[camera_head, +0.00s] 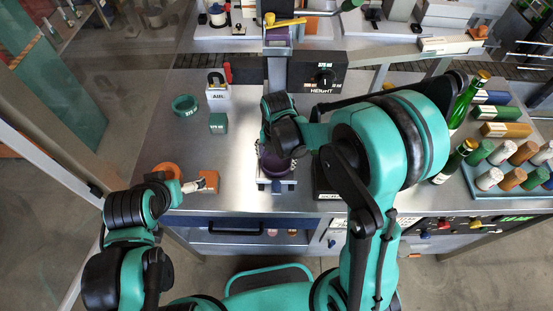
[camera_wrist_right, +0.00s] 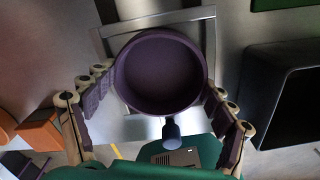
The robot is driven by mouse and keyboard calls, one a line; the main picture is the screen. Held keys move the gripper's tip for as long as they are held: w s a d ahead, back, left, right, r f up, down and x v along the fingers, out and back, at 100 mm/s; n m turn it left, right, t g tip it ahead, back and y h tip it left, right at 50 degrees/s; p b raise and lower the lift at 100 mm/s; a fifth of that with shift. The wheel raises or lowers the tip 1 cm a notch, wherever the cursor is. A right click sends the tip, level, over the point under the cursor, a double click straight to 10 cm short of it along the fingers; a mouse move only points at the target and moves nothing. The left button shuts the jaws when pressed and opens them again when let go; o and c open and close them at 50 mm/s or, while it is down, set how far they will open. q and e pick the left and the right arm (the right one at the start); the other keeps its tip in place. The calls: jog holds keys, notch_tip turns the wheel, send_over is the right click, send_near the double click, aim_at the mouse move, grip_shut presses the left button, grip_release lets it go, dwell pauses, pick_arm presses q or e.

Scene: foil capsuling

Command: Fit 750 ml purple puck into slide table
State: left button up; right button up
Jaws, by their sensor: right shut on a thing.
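The purple puck (camera_wrist_right: 160,72), a round shallow dish, is between the fingers of my right gripper (camera_wrist_right: 157,88), which is shut on it. In the head view the puck (camera_head: 274,166) shows partly under my right wrist, over the slide table (camera_head: 275,187) at the front middle of the bench. The slide table's metal frame (camera_wrist_right: 203,22) shows behind the puck in the wrist view. Whether the puck is seated or just above the table cannot be told. My left gripper (camera_head: 194,186) is by the orange block (camera_head: 209,180); its finger opening is unclear.
An orange ring (camera_head: 167,171), a green ring (camera_head: 185,105), a green block (camera_head: 218,123) and the AIRL box (camera_head: 217,92) stand left of the slide table. The HEIGHT knob box (camera_head: 318,76) is behind. Bottles and a capsule tray (camera_head: 510,193) are at right.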

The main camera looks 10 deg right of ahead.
jog(key=shift+s+r, duration=0.1)
jog(key=o, duration=1.2)
jog(key=shift+f, duration=0.2)
jog(key=shift+r, duration=0.15)
